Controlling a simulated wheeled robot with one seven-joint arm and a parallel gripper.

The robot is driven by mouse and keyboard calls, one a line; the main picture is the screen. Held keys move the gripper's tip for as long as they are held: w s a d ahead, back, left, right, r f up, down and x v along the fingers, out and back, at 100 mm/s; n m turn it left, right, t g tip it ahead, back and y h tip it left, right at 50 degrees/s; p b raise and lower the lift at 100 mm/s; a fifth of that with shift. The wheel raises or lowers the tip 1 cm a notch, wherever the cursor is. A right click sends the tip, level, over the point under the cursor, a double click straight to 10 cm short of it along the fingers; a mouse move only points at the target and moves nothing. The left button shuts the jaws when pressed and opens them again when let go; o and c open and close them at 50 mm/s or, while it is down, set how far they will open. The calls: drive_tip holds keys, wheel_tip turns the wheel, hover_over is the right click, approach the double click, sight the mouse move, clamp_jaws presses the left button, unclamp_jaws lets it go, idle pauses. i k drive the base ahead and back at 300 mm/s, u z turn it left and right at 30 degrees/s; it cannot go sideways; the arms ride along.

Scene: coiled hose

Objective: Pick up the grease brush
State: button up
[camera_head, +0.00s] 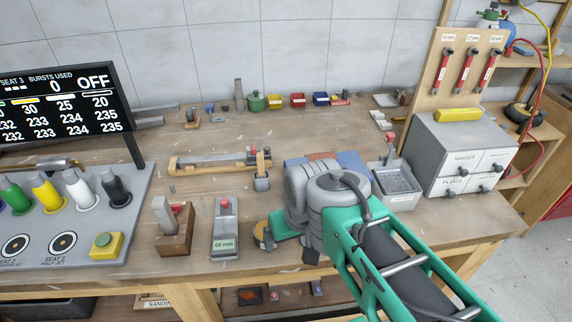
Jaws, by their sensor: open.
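A small grey cup (261,183) stands on the bench left of my arm. An upright wooden-handled tool (260,162) stands in it and looks like the grease brush; its lower end is hidden in the cup. My gripper (284,228) is low over the front of the bench, below and slightly right of the cup in the picture, apart from the brush. My grey wrist hides much of the gripper, and its fingertips are not clear. Nothing is seen held in it.
A round yellow-brown tin (263,235) lies close to the gripper's left. A 60 mm block (225,230) and a wooden block (174,230) stand further left. A grey tray (397,187) and drawer cabinet (460,150) are at right. A wooden fixture (215,163) lies behind.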

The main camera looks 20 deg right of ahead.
sight(260, 159)
drive_tip(key=z, duration=1.85)
drive_tip(key=k, duration=1.1)
drive_tip(key=u, duration=2)
